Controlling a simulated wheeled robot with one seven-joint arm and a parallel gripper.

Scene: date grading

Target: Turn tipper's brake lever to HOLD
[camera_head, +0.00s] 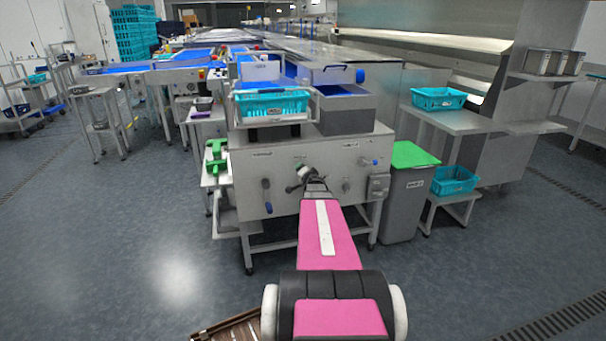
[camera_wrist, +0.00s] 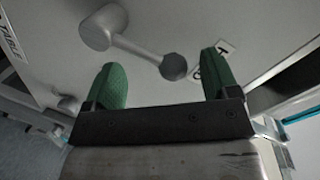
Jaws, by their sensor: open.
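The tipper (camera_head: 240,150) is a light grey machine with a front panel of levers and labels. In the wrist view a grey lever (camera_wrist: 138,48) runs from a round hub at upper left down to a dark-ended knob (camera_wrist: 173,67). My gripper (camera_wrist: 162,78) has green fingertips spread open, one on each side of the knob, with gaps on both sides. In the head view my gripper (camera_head: 304,180) is at the middle of the panel and partly hides that lever. Labels beside the lever are cut off or partly covered; the word HOLD is not readable.
A blue-handled lever (camera_head: 267,196) hangs on the panel's left and a blue knob (camera_head: 373,162) is on its right. A teal crate (camera_head: 272,104) sits above the panel. A green-lidded bin (camera_head: 408,190) stands at right. The floor in front left is clear.

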